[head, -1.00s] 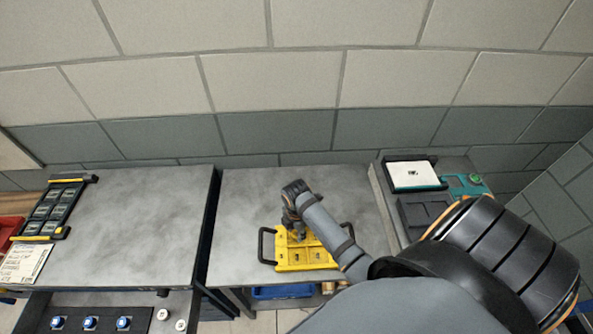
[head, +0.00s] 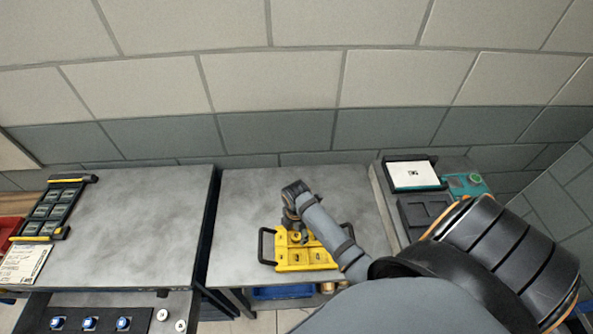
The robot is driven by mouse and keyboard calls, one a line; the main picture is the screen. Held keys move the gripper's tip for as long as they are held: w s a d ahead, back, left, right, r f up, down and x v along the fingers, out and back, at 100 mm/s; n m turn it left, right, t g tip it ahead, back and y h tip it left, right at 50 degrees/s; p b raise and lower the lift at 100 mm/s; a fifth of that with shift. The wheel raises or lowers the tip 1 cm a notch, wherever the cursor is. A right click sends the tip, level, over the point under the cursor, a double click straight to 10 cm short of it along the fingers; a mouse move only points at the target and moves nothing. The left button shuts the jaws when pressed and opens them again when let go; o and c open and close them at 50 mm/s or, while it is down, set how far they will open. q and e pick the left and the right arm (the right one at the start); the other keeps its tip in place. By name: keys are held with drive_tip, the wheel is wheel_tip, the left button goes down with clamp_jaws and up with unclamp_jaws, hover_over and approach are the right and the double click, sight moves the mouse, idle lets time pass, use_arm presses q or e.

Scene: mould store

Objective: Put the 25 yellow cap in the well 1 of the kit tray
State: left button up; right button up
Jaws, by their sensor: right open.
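A yellow tray with black side handles (head: 322,266), which I take for the kit tray, lies on the middle grey table. Several square wells show in its top. My right gripper (head: 294,232) points down over the back left part of this tray. It is open, and its fingertips are small and partly hidden by my own arm. I cannot pick out the 25 yellow cap against the yellow tray, nor read any well number. My left gripper is out of view.
A black rack with several cells (head: 50,211) lies on the left table (head: 140,225). Blue-topped knobs (head: 90,323) stand in front of it. A white-topped device (head: 414,175) and a dark tray (head: 420,214) are on the right. The middle table (head: 245,200) is clear around the yellow tray.

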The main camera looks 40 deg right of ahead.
wheel_tip(320, 180, up, 12)
idle(0.4)
drive_tip(key=shift+f, duration=0.1)
